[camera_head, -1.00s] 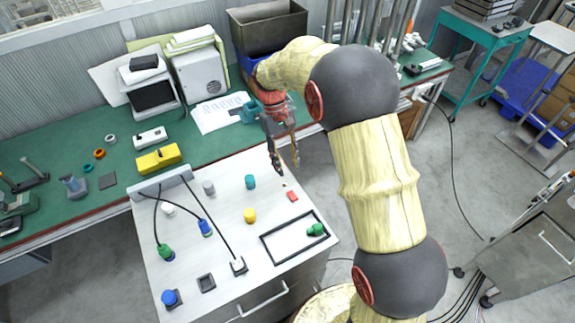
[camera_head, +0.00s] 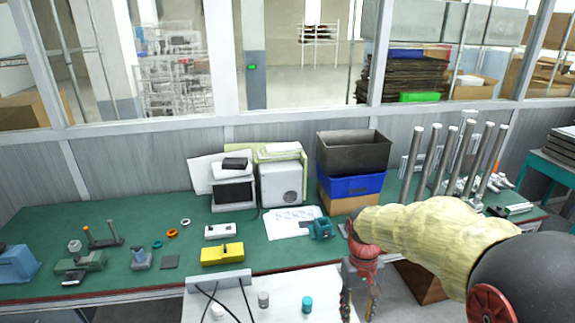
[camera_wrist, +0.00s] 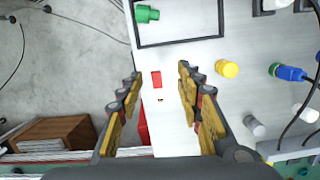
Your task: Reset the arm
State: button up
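My gripper (camera_head: 358,290) hangs at the near right of the head view, fingers pointing down, beside the right edge of the white cabinet top (camera_head: 285,285). In the wrist view my gripper (camera_wrist: 158,90) has its two fingers well apart with nothing between them; it is open and empty. Below it in that view lie a small red block (camera_wrist: 156,78) and, to the right, a yellow cylinder (camera_wrist: 227,69). A green piece (camera_wrist: 146,14) lies inside a black rectangular outline (camera_wrist: 180,42). My arm reaches in from the right of the head view.
The green bench (camera_head: 120,228) carries a yellow box (camera_head: 222,254), a teal clamp-like piece (camera_head: 321,228) and stacked bins (camera_head: 352,152). Metal posts (camera_head: 440,155) rise on its right. A teal cylinder (camera_head: 307,304) and a grey one (camera_head: 263,299) stand on the cabinet top.

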jog(key=s+r+t+b, duration=0.1)
jog(key=s+r+t, duration=0.2)
jog(key=s+r, duration=0.3)
jog(key=s+d+r+m+t+b, duration=0.1)
jog(key=s+r+t, duration=0.3)
jog(key=s, duration=0.7)
jog(key=shift+r+b, duration=0.65)
jog(key=shift+r, duration=0.3)
